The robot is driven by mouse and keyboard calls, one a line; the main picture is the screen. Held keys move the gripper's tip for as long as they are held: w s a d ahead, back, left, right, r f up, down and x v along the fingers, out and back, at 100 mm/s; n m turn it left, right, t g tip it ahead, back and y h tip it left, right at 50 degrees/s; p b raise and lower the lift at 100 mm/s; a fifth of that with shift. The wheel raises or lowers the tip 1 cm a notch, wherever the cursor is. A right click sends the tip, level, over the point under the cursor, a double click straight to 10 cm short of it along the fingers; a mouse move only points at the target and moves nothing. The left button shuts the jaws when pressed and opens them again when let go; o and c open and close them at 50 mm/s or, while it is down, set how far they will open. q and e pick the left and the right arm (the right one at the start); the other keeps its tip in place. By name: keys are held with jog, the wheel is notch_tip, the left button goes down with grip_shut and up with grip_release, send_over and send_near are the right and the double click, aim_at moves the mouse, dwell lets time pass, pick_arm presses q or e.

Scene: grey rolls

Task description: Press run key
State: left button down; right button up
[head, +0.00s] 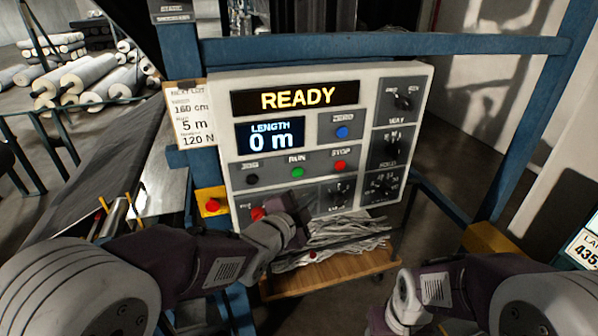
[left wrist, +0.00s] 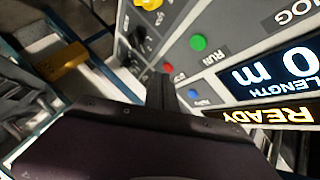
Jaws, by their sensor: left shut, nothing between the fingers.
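The green RUN key (head: 297,172) is on the grey control panel (head: 222,100), between the black JOG key (head: 252,179) and the red STOP key (head: 340,165). My left gripper (head: 294,198) is shut and empty, just below the RUN key in the head view. In the left wrist view the shut fingers (left wrist: 160,82) point at the panel, with the RUN key (left wrist: 198,42) to their upper right and the STOP key (left wrist: 168,68) near their tips. I see no contact with the key. My right gripper (head: 380,320) is low at the bottom edge, its fingers unclear.
The display (head: 298,96) reads READY and the length screen (head: 270,139) reads 0 m. A blue ZERO key (head: 342,132) and several dark dials surround the keys. A red button on a yellow box (head: 212,206) sits left of the panel. A wooden shelf (head: 335,278) with grey strands is below.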

aim_at(298, 173)
pick_arm(q)
jog(key=shift+w+a+p, duration=0.4)
jog(key=shift+w+a, duration=0.05)
jog(key=shift+w, duration=0.8)
jog(key=shift+w+a+p, duration=0.45)
jog(key=shift+w, duration=0.75)
jog(key=shift+w+a+p, duration=0.4)
jog(key=shift+w+a, duration=0.05)
jog(key=shift+w, duration=0.8)
jog(key=shift+w+a, duration=0.1)
jog(key=shift+w, duration=0.3)
jog(key=shift+w+a, duration=0.15)
jog(key=shift+w, duration=0.2)
jog(key=shift+s+d+b, duration=0.25)
jog(key=shift+s+b, duration=0.4)
jog(key=shift+s, duration=0.15)
